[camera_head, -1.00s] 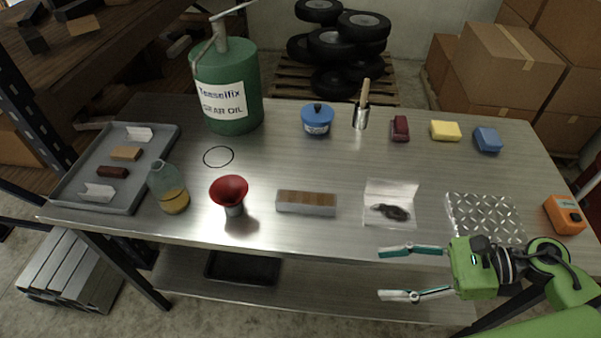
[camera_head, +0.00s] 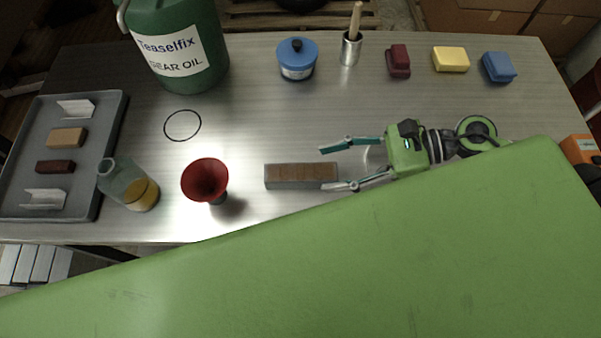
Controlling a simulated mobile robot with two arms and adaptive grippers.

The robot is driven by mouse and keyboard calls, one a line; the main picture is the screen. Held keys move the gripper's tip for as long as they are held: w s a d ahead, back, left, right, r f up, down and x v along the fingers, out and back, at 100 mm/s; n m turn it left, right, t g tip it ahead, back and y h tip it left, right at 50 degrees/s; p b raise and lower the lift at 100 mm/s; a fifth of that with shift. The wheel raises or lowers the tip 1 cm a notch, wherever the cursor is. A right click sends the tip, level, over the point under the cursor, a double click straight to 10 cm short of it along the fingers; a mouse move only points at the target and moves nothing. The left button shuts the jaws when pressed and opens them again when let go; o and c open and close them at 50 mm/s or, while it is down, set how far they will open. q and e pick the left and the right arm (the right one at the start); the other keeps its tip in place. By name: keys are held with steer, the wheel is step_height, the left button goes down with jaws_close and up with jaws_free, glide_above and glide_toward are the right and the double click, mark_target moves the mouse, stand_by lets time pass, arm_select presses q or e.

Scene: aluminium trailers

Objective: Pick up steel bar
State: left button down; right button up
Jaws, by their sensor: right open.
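The steel bar (camera_head: 301,187) is a grey block with a brownish top. It lies flat on the metal table, in the middle of the head view, to the right of a red funnel. My right gripper (camera_head: 332,169) reaches in from the right. Its two fingers are spread, with the tips at the bar's right end, one near its far corner and one near its close corner. I cannot tell if they touch it. Nothing is held. My left gripper is not in view.
The red funnel (camera_head: 205,180), an oil bottle (camera_head: 130,185) and a grey tray (camera_head: 112,125) stand left. A green gear oil can (camera_head: 178,50) and a blue pot (camera_head: 297,58) are behind.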

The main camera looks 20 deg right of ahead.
mark_target(297, 171)
steer(key=shift+x, duration=1.5)
steer(key=x, duration=0.3)
steer(key=shift+w+a, duration=0.3)
steer(key=shift+a+f, duration=0.15)
steer(key=shift+a, duration=0.15)
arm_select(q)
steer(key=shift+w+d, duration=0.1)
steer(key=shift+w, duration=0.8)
arm_select(e)
steer(key=shift+c, duration=0.4)
steer(key=shift+d, duration=0.1)
jaws_close()
steer(key=shift+w, duration=0.1)
